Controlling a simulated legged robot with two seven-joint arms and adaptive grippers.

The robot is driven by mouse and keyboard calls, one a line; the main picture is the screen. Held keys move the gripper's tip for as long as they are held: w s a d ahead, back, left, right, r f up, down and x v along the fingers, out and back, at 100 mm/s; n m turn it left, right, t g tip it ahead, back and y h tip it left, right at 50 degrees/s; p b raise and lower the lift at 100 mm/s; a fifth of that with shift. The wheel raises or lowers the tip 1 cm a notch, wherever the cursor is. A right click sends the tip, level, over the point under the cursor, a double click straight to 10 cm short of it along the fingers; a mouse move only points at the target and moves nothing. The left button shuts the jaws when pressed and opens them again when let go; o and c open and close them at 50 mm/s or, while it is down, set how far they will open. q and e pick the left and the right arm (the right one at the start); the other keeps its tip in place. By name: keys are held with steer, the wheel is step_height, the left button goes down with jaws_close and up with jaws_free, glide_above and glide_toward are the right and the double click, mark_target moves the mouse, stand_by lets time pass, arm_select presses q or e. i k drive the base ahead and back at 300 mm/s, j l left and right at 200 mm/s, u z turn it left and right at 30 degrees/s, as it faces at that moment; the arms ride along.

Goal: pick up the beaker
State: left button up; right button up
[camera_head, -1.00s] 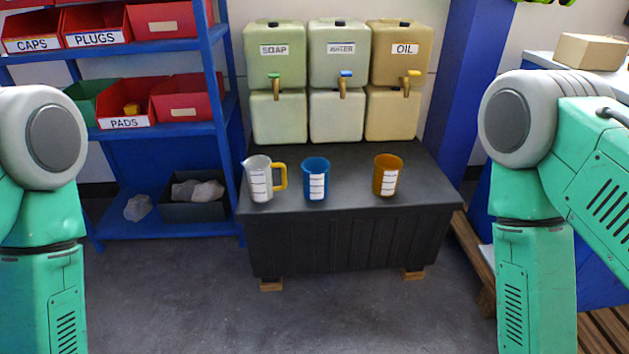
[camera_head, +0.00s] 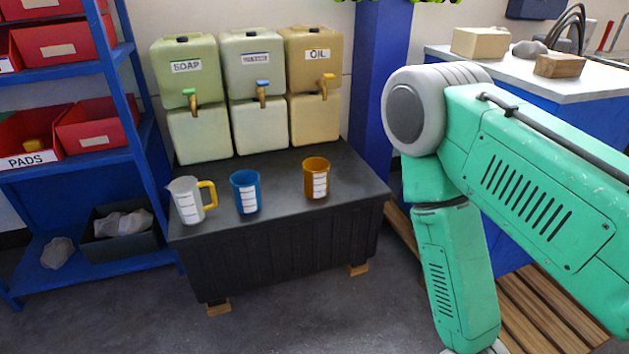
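A clear measuring beaker with a yellow handle (camera_head: 188,201) stands upright at the left on a black bench (camera_head: 285,255). Beside it stand a blue cup (camera_head: 245,192) and an orange cup (camera_head: 316,178), both upright with white scale labels. I cannot tell for certain which of these vessels the task calls the beaker. None of them is touched by an arm. My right arm shows at the right, well apart from the vessels, but its gripper is below the picture. My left arm and gripper are not in view.
Soap (camera_head: 187,70), water and oil (camera_head: 314,55) containers with taps stand behind the vessels. A blue shelf with red bins (camera_head: 98,125) is at the left. A white-topped counter (camera_head: 440,60) and wooden pallet (camera_head: 535,305) are at the right. The floor before the bench is clear.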

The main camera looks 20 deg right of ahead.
mark_target(316, 170)
steer(key=i+l+z, duration=0.2)
steer(key=i, duration=0.35)
steer(key=i+l+z, duration=0.2)
steer(key=i, duration=0.4)
